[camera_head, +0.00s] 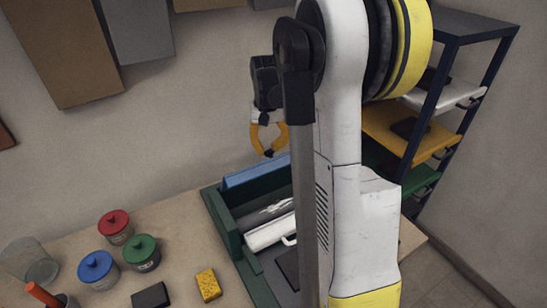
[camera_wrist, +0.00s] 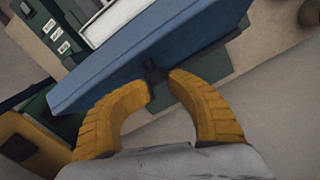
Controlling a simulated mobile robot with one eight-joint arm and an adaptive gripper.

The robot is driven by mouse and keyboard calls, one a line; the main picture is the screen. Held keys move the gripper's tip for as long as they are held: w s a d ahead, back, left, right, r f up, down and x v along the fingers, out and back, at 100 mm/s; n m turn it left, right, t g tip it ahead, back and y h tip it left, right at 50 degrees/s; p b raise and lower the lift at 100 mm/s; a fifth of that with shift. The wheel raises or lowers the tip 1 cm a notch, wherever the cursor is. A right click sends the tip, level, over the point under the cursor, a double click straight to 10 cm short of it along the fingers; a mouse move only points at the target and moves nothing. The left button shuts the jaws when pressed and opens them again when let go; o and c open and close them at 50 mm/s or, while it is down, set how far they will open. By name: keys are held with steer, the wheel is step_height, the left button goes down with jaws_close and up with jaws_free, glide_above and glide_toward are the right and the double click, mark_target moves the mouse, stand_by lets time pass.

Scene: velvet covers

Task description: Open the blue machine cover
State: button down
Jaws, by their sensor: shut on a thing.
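The blue machine cover (camera_head: 256,172) shows as a narrow blue panel along the back edge of the green machine (camera_head: 225,222). It looks raised, and the inside of the machine is uncovered, with a white roller (camera_head: 268,234) in it. In the wrist view the blue cover (camera_wrist: 150,55) runs diagonally across the picture, with a small dark tab (camera_wrist: 154,72) at its lower edge. My gripper (camera_head: 269,153) is above and behind the cover; its yellow fingers (camera_wrist: 161,82) are shut on the dark tab. My arm hides the machine's right part.
Red (camera_head: 115,226), blue (camera_head: 97,268) and green (camera_head: 142,251) lidded pots stand on the table at left, near a yellow sponge (camera_head: 208,284) and a dark block (camera_head: 151,296). A shelf rack (camera_head: 450,100) stands at right. Panels (camera_head: 62,45) hang on the wall.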

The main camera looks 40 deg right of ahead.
steer(key=shift+w+d, duration=0.25)
steer(key=shift+w, duration=0.75)
steer(key=shift+w+d, duration=0.25)
steer(key=shift+w, duration=0.75)
steer(key=c, duration=1.6)
jaws_free()
steer(key=shift+w+a, duration=0.15)
steer(key=shift+w, duration=0.1)
steer(key=o, duration=0.5)
step_height(320, 180, up, 12)
steer(key=shift+s, duration=0.2)
